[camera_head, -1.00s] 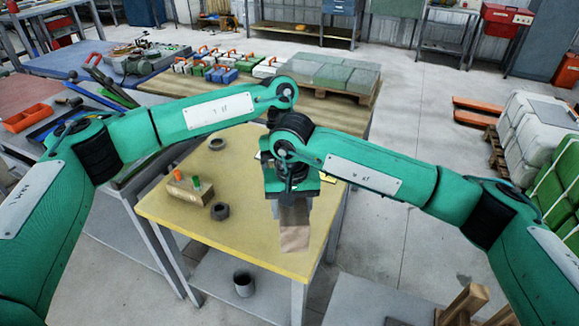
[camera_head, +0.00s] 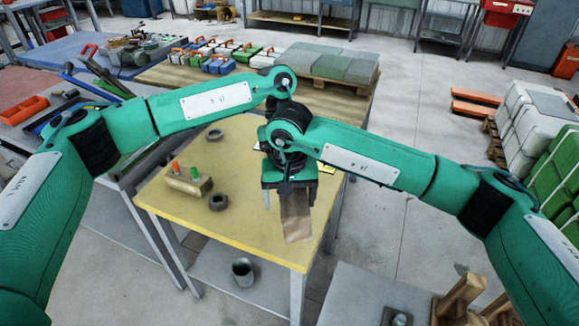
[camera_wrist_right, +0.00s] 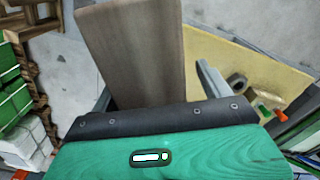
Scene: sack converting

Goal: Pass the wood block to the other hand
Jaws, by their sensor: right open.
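The wood block (camera_head: 296,217) is a brown, flat-sided piece that hangs below my right gripper (camera_head: 282,199) over the yellow table. In the right wrist view the block (camera_wrist_right: 135,50) stands between the two fingers of my right gripper (camera_wrist_right: 155,90), which are spread apart. A gap shows between the block and the finger on the right of that view. My left arm reaches in from the left and passes behind my right wrist. My left gripper is hidden there, so its hold on the block cannot be seen.
The yellow table (camera_head: 245,235) carries a small wooden holder (camera_head: 188,183) with orange and green pegs, and two dark rings (camera_head: 218,202). A grey cup (camera_head: 243,271) stands on the shelf below. A wooden stand (camera_head: 462,298) is at the lower right.

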